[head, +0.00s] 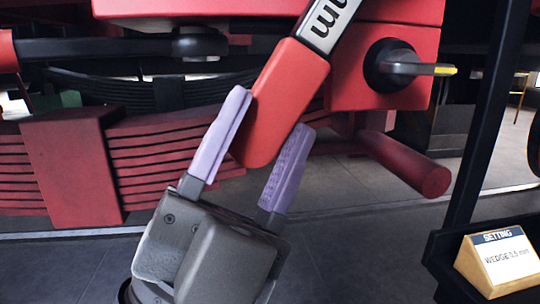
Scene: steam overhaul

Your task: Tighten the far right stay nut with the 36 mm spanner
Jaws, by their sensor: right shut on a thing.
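My right gripper (269,112) has lilac finger pads and reaches up from the bottom middle. It is shut on the red grip of the spanner (285,90), with one pad on each side. The spanner slants up to the right, and its pale shank shows black lettering ending in "mm". Its upper end is cut off by the top edge of the picture, so its jaw is out of sight. I cannot make out the far right stay nut in this view. My left gripper is out of view.
A red block carries a black boss with a grey lever (410,68), right of the spanner. A leaf spring (160,160) with a red buckle (72,168) lies left. A red round bar (405,165) juts out right. A "SETTING" sign (497,260) stands on a dark shelf.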

